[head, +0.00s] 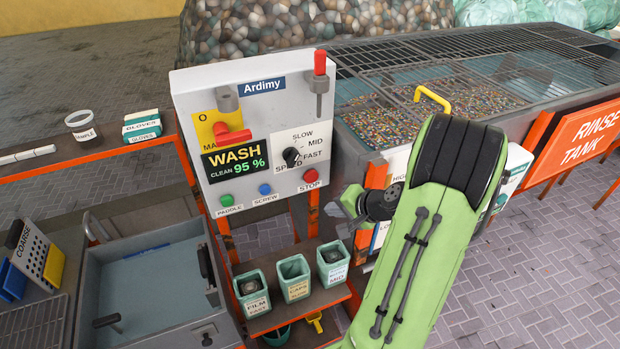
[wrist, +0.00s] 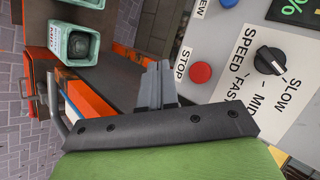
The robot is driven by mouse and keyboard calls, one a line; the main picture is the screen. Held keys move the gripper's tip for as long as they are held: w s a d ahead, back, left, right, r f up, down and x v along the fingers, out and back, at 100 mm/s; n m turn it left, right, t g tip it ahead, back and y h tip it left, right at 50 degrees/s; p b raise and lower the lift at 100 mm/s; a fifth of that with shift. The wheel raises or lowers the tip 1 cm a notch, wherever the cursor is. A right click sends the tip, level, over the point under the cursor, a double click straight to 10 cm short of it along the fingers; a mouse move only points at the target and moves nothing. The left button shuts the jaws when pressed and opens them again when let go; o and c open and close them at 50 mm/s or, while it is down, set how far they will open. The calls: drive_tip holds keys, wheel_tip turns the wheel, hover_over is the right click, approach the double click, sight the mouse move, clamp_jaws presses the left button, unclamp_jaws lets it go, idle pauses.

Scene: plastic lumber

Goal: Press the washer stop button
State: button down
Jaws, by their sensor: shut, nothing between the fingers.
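The stop button is a red round knob (head: 311,176) at the lower right of the white Ardimy control panel (head: 280,110), above its STOP label. In the wrist view the red button (wrist: 201,73) lies just right of my gripper (wrist: 158,70). The two grey fingers are together with nothing between them, and in the picture a small gap separates them from the button. The panel screen (head: 236,158) reads WASH, CLEAN 95 %.
A black speed knob (head: 292,157) sits above the stop button. A green button (head: 227,200) and a blue button (head: 265,189) are to its left. Small labelled bins (head: 294,279) stand on a shelf below. The rinse tank (head: 480,80) is behind my arm.

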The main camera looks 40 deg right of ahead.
drive_tip(key=p, duration=0.3)
approach(309, 183)
drive_tip(key=shift+s+a+f+x, duration=0.1)
drive_tip(key=shift+f+x, duration=0.05)
drive_tip(key=shift+x, duration=0.65)
drive_tip(key=shift+s+a+f+x, duration=0.1)
drive_tip(key=shift+s+x, duration=0.05)
drive_tip(key=shift+x, duration=0.65)
drive_tip(key=shift+s+a+f+x, duration=0.1)
drive_tip(key=shift+f+x, duration=0.05)
drive_tip(key=shift+x, duration=0.7)
drive_tip(key=shift+w+d, duration=0.1)
drive_tip(key=shift+w, duration=0.25)
drive_tip(key=shift+w+d, duration=0.15)
drive_tip(key=shift+w, duration=0.3)
idle(0.5)
drive_tip(key=shift+s+a+b, duration=0.25)
drive_tip(key=shift+s+b, duration=0.35)
drive_tip(key=shift+s, duration=0.3)
